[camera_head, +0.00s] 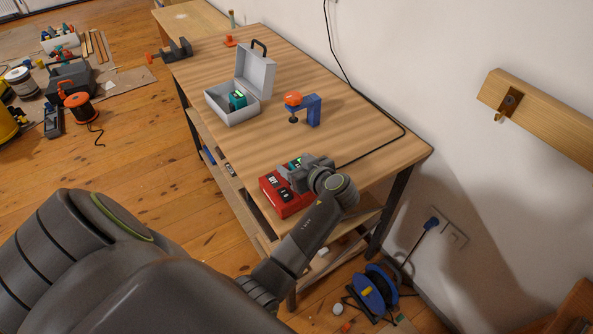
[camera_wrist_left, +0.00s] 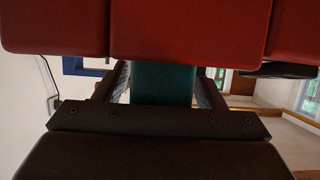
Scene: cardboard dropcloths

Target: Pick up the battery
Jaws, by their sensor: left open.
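A red charger-like box (camera_head: 285,199) sits at the near end of the wooden workbench (camera_head: 345,140), with a teal battery (camera_head: 294,164) at it. My left gripper (camera_head: 296,175) is at the battery, its jaws open. In the left wrist view the teal battery (camera_wrist_left: 162,85) stands between the two fingers, and the red box (camera_wrist_left: 185,30) fills the top. Whether the fingers touch the battery I cannot tell. A second teal block (camera_head: 237,100) lies in an open grey case (camera_head: 259,72) farther back. My right gripper is not in view.
A blue tool with an orange knob (camera_head: 312,109) stands mid-bench. A black cable (camera_head: 375,143) runs along the wall side. A grey vise (camera_head: 178,51) is at the far left edge. The bench between charger and case is clear. A blue cable reel (camera_head: 374,289) is on the floor.

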